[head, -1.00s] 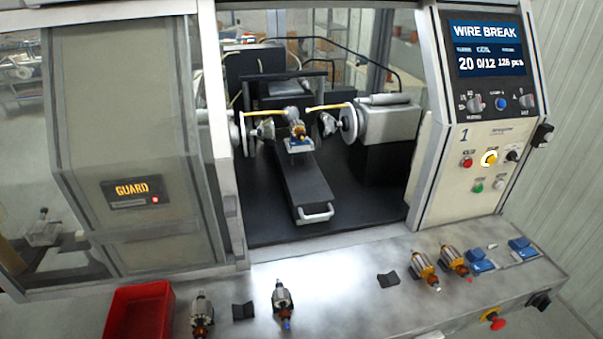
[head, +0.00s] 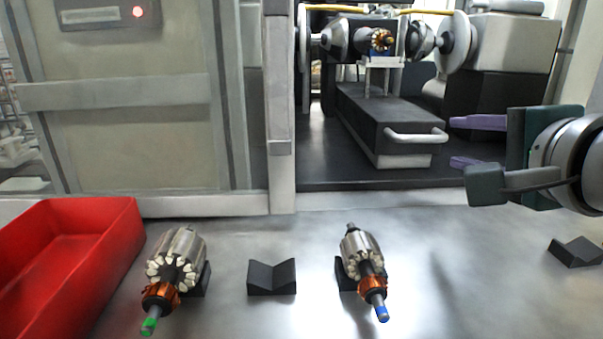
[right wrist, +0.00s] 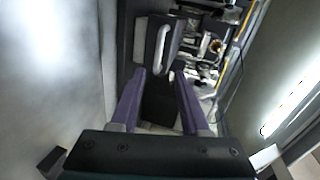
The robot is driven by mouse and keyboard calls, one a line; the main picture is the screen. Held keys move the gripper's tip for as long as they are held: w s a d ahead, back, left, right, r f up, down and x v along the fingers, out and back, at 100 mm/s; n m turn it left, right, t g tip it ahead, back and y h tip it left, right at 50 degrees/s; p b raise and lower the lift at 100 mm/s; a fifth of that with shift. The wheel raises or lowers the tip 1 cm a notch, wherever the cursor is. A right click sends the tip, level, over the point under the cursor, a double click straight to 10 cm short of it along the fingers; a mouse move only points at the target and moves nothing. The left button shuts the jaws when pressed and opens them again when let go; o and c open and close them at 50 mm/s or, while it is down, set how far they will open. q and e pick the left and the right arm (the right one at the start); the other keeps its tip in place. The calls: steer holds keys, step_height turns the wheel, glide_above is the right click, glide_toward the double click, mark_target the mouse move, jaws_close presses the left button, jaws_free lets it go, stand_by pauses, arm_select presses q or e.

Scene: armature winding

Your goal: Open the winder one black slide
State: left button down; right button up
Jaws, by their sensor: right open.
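The black slide (head: 375,115) of the winder lies in the machine opening, with a pale bar handle (head: 415,137) on its front end. A white holder (head: 381,63) on it carries an armature (head: 380,41) between the two winding discs. My right gripper (head: 468,142) has its purple fingers apart, just right of the handle in the head view, with nothing between them. In the right wrist view the handle (right wrist: 160,48) lies just beyond the open fingertips (right wrist: 160,74), apart from them as far as I can tell. My left gripper is not in view.
A red bin (head: 70,260) stands at the front left. Two armatures (head: 172,265) (head: 362,262) rest on the bench, with an empty black V-block (head: 272,278) between them and another (head: 576,252) at the right. The closed guard panel (head: 130,140) borders the opening's left side.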

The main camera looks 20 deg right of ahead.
mark_target(423, 140)
arm_select(q)
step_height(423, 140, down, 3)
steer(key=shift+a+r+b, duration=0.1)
steer(key=shift+b, duration=0.65)
arm_select(e)
steer(key=shift+m, duration=0.4)
steer(key=x, duration=1.1)
steer(key=shift+w+a+f, duration=0.1)
steer(key=shift+w+f, duration=0.1)
steer(key=shift+c, duration=0.4)
jaws_close()
